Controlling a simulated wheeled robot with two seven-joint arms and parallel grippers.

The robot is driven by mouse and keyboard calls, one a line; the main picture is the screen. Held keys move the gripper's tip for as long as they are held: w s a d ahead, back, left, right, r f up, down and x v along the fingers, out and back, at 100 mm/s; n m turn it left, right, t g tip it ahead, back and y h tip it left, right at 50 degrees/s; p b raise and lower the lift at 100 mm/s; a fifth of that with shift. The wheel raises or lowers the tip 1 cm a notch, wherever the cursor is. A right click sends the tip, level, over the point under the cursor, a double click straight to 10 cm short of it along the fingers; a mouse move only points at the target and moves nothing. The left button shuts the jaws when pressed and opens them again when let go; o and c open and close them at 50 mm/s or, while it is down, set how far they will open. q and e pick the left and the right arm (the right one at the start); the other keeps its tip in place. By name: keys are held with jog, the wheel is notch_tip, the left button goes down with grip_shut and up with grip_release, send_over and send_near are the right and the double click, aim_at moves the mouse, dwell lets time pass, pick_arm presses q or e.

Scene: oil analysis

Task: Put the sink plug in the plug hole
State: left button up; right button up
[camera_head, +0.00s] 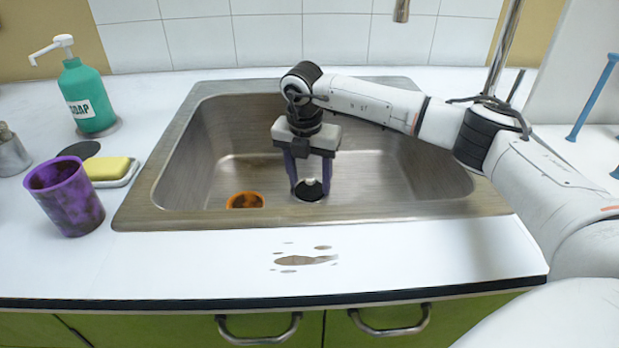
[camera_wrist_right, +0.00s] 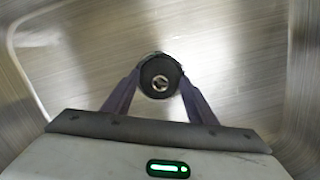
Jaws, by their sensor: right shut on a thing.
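The sink plug (camera_head: 309,191) is a dark round piece with a pale knob on top. It is between the purple fingers of my right gripper (camera_head: 311,186), low in the sink. In the right wrist view the plug (camera_wrist_right: 160,76) shows as a dark ring with a shiny centre, and the fingertips of my right gripper (camera_wrist_right: 160,84) close on it from both sides. I see no separate plug hole; whether it lies under the plug is hidden. My left gripper is not in view.
The steel sink (camera_head: 170,165) has raised walls and a front rim. An orange round object (camera_head: 245,200) is near its front left. A purple cup (camera_head: 66,197), a yellow sponge (camera_head: 107,168) and a green soap bottle (camera_head: 88,97) stand left. A brown spill (camera_head: 305,260) marks the front counter.

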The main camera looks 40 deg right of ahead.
aim_at(307, 194)
jog(key=o, duration=1.1)
jog(key=shift+f, duration=0.1)
jog(key=shift+c, duration=0.2)
notch_tip(307, 194, up, 12)
jog(key=s+a+p, duration=0.1)
jog(key=shift+a+p, duration=0.25)
jog(key=shift+p, duration=0.15)
